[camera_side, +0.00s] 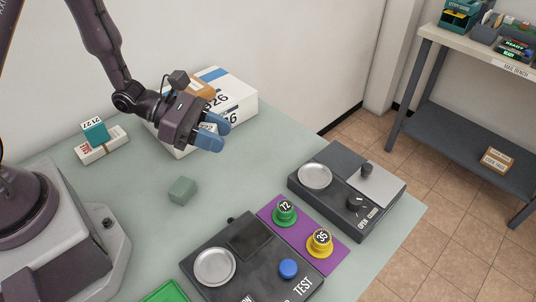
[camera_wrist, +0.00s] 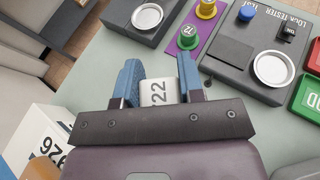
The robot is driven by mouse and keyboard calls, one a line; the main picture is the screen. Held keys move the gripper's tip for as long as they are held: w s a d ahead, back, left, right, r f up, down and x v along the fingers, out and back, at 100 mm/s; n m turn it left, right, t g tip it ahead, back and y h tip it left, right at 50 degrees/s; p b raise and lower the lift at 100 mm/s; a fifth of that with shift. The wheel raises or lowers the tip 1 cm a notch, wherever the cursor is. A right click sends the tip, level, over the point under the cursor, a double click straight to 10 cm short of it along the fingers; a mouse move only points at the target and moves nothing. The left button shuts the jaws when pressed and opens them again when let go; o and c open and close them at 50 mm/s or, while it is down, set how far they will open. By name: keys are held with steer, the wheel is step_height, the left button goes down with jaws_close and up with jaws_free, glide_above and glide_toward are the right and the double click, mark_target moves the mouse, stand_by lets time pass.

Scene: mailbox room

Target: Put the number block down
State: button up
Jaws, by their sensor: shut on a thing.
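My gripper (camera_side: 212,129) is above the table, left of the middle in the side view. Its blue fingers are shut on a white number block (camera_wrist: 155,92), which shows the digits 22 in the wrist view. In the side view the block (camera_side: 207,127) is mostly hidden between the fingers. The block is held clear of the tabletop (camera_side: 235,200). From these views I cannot tell its exact height.
A large white box (camera_side: 235,102) stands behind my gripper. A teal block (camera_side: 95,132) sits on a white base at left. The lock tester (camera_side: 250,262), purple mat (camera_side: 333,253) and open/closed device (camera_side: 345,190) occupy the right.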

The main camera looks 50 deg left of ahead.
steer(key=shift+w+a+n+t+y, duration=0.5)
steer(key=shift+w+a+n+t, duration=0.05)
steer(key=shift+w+n+t, duration=0.2)
glide_above(276, 155)
steer(key=s, duration=0.1)
step_height(276, 155, down, 8)
steer(key=shift+s+f, duration=0.15)
steer(key=shift+f, duration=0.05)
steer(key=shift+w+f, duration=0.45)
steer(key=shift+f, duration=0.1)
steer(key=shift+w+f, duration=0.2)
steer(key=shift+f, duration=1.45)
